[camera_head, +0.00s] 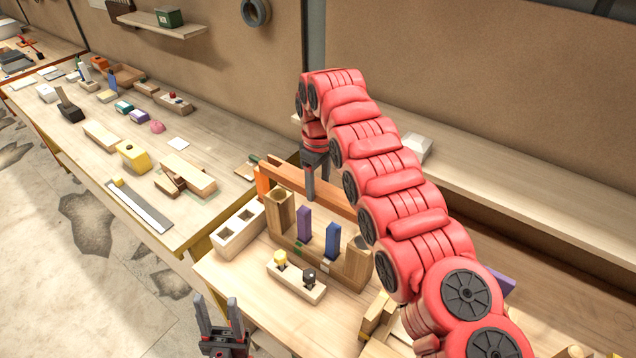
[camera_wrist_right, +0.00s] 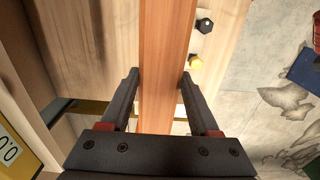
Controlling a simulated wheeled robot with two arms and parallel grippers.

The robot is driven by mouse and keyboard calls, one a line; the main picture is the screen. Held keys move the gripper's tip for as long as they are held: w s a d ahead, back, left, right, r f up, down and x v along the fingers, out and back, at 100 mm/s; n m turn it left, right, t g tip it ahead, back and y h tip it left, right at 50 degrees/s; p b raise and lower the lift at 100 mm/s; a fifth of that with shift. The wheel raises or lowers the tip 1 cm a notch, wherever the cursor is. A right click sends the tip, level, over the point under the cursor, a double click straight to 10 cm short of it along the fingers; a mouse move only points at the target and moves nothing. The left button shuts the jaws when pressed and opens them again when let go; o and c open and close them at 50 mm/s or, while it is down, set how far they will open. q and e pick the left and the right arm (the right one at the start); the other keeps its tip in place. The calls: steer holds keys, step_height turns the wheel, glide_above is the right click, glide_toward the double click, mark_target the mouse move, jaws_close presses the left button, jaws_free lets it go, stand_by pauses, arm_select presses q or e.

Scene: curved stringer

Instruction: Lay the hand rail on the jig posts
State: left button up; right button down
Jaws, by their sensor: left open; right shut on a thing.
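The hand rail (camera_head: 331,196) is a long reddish-brown beam, partly hidden by my right arm. My right gripper (camera_head: 311,190) is shut on it from above; the right wrist view shows the rail (camera_wrist_right: 165,60) running between the two fingers (camera_wrist_right: 160,82). The jig on the bench has light wooden posts, a left one (camera_head: 279,216) and a right one (camera_head: 357,264). The rail shows just behind and above these posts; I cannot tell whether it touches any. My left gripper (camera_head: 222,315) is open and empty at the lower left, in front of the bench.
A purple block (camera_head: 304,224) and a blue block (camera_head: 333,241) stand between the posts. A small holder (camera_head: 296,284) with yellow and black knobs lies in front. A block with square holes (camera_head: 238,230) sits left. Another bench (camera_head: 110,170) with many items stands further left.

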steer(key=shift+w+f, duration=0.2)
steer(key=shift+w, duration=0.05)
steer(key=shift+d+f+b, duration=0.1)
steer(key=shift+f+b, duration=0.1)
steer(key=shift+b, duration=0.2)
steer(key=shift+s+f+b, duration=0.25)
steer(key=shift+f+b, duration=0.4)
step_height(320, 180, down, 4)
steer(key=b, duration=0.2)
steer(key=shift+r+b, duration=0.15)
steer(key=shift+b, duration=0.15)
steer(key=shift+b, duration=0.35)
steer(key=shift+w, duration=0.1)
stand_by(0.4)
